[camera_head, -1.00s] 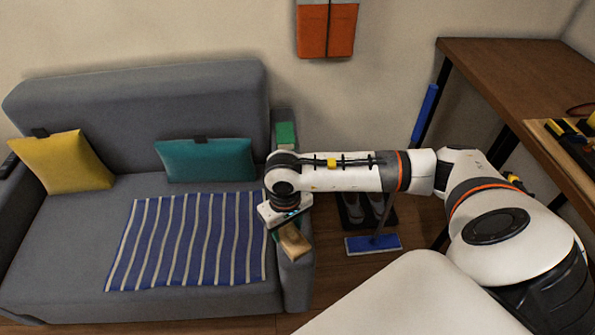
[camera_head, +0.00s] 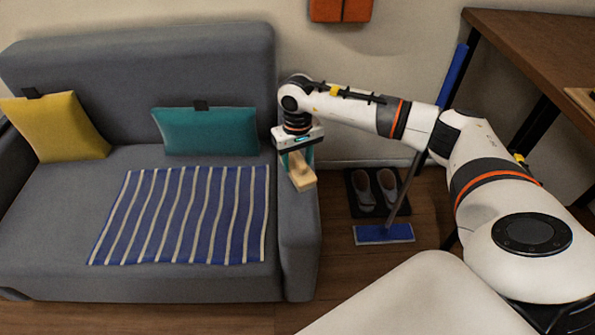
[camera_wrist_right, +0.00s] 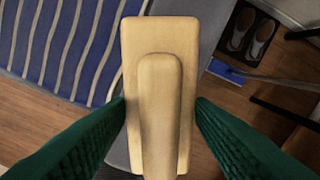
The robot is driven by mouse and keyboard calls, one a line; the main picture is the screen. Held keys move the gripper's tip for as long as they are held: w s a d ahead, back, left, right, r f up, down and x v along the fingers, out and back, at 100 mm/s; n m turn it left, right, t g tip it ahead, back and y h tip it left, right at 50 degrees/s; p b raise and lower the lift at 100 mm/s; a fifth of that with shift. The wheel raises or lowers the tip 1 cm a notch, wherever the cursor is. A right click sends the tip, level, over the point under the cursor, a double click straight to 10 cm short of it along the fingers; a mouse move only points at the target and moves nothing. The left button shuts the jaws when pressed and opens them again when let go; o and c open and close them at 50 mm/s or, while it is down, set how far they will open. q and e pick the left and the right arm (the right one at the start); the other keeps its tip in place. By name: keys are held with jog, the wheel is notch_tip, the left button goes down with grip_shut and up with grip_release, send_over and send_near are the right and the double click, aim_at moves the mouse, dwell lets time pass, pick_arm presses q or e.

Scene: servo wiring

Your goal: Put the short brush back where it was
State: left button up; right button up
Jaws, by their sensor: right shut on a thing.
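The short brush (camera_head: 303,182) is a pale wooden block with a rounded handle. My right gripper (camera_head: 299,160) is shut on it and holds it over the sofa's right armrest (camera_head: 298,235). In the right wrist view the brush (camera_wrist_right: 160,35) lies between the two green ridged fingers of the gripper (camera_wrist_right: 160,118), which press its handle end from both sides. Its underside is hidden. The gap between brush and armrest is hard to judge. My left gripper is not in view.
A long broom with a blue head (camera_head: 384,234) leans toward the wooden table (camera_head: 535,50). Grey slippers stand on a dark mat (camera_head: 379,211) beside the sofa. A striped blanket (camera_head: 185,220) and cushions lie on the seat.

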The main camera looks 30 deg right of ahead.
aim_at(297, 169)
notch_tip(297, 169, down, 4)
jog(key=shift+r, duration=0.1)
pick_arm(q)
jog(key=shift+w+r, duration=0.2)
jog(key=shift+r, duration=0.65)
jog(key=shift+b, duration=0.3)
pick_arm(e)
jog(key=o, duration=0.9)
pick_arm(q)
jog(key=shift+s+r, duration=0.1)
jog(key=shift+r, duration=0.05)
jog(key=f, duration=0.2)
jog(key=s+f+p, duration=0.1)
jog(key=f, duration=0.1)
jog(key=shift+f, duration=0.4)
pick_arm(e)
notch_tip(297, 169, up, 12)
jog(key=shift+a, duration=0.1)
